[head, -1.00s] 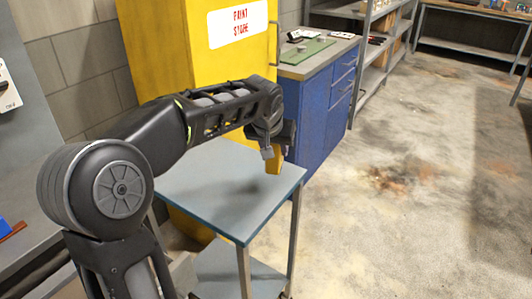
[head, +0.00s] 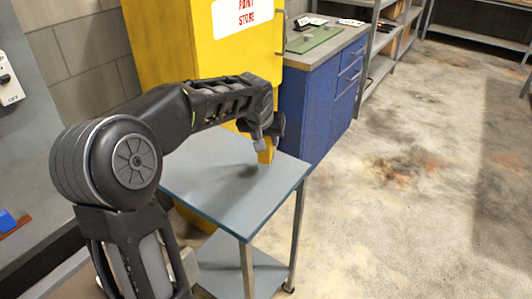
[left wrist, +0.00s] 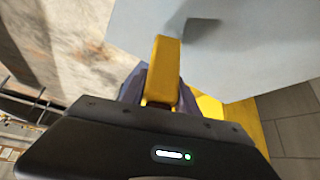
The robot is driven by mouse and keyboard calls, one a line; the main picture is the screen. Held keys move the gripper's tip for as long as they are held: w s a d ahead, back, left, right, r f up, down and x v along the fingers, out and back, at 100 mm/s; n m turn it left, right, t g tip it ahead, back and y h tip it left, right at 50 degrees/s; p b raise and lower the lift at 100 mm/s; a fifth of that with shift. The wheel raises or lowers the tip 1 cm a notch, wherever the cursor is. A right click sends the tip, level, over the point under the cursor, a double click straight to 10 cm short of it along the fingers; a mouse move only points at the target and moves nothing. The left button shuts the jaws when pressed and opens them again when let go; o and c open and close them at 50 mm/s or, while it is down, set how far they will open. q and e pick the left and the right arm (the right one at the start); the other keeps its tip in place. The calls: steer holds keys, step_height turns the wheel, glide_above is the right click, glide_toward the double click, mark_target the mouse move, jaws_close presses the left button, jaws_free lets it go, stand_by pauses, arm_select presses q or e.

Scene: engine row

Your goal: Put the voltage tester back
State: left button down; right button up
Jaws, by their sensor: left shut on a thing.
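A yellow block-shaped thing, which I take to be the voltage tester (head: 266,154), is held by my left gripper (head: 265,143). It hangs low over the far right corner of a small grey-topped trolley (head: 225,190). In the left wrist view the yellow tester (left wrist: 162,72) sticks out between the dark fingers of my left gripper (left wrist: 160,95), which is shut on it. The trolley top (left wrist: 235,45) lies beyond it, with a dark shadow on it. I cannot tell whether the tester touches the top. My right gripper is not in view.
A yellow paint store cabinet (head: 190,60) stands behind the trolley. A blue drawer cabinet (head: 318,105) with a green mat (head: 315,40) on top stands to its right. Grey shelves (head: 380,50) stand farther back. The floor at right is clear. A blue thing (head: 7,220) lies at the left edge.

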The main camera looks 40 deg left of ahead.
mark_target(266, 152)
arm_select(q)
steer(key=shift+f, duration=0.2)
steer(key=shift+f, duration=1.9)
steer(key=shift+f, duration=0.1)
steer(key=shift+f, duration=0.15)
steer(key=c, duration=0.9)
jaws_free()
steer(key=shift+r, duration=0.2)
steer(key=shift+r, duration=0.2)
steer(key=b+v, duration=0.1)
steer(key=v, duration=1)
steer(key=shift+s+d+r, duration=0.1)
steer(key=shift+s+r, duration=0.15)
